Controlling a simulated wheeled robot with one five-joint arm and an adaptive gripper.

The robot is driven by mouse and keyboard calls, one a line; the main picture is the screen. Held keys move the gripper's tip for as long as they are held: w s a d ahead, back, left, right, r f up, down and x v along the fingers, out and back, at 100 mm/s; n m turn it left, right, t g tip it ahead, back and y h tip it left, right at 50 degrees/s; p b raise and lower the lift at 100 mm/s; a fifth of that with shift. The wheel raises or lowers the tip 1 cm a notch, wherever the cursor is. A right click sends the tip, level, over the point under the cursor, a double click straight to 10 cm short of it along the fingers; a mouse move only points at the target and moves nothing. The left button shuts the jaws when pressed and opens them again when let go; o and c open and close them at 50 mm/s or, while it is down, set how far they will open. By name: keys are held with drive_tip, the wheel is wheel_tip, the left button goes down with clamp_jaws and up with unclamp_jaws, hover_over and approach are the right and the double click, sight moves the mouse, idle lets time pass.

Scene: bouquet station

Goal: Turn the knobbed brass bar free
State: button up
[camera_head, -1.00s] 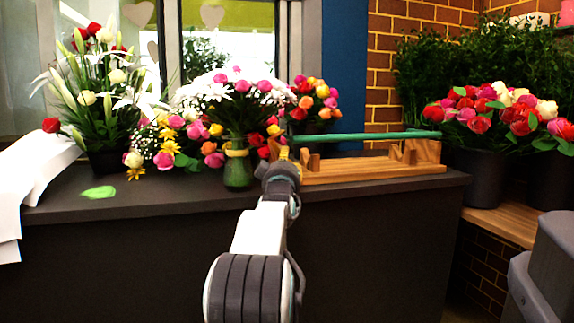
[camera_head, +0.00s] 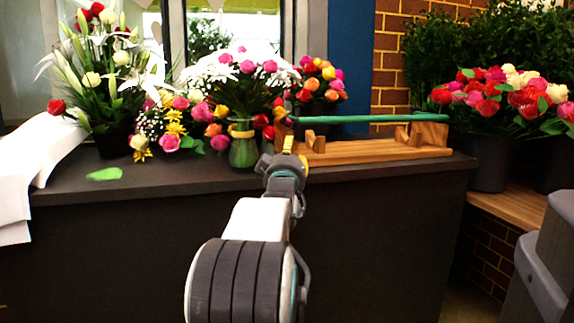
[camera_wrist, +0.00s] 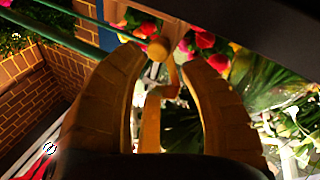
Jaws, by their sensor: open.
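The knobbed brass bar shows in the wrist view, its round knob (camera_wrist: 159,48) between the tips of my open gripper (camera_wrist: 162,58). Brass-coloured metal runs below the knob between the two tan fingers; I cannot tell whether either finger touches it. In the head view my gripper (camera_head: 293,150) is at the left end of a wooden stand (camera_head: 375,152), and the bar cannot be told apart from the yellow fingers there. A teal rod (camera_head: 370,119) lies along the top of the stand; it also shows in the wrist view (camera_wrist: 62,36).
The stand is on a dark counter (camera_head: 130,188). A green glass vase (camera_head: 243,150) with flowers stands close left of my gripper. More bouquets fill the back left. A white cloth (camera_head: 40,155) hangs over the left end. Bucketed roses (camera_head: 490,160) stand at right.

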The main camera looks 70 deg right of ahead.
drive_tip(key=shift+v, duration=2.9)
drive_tip(key=shift+w, duration=0.1)
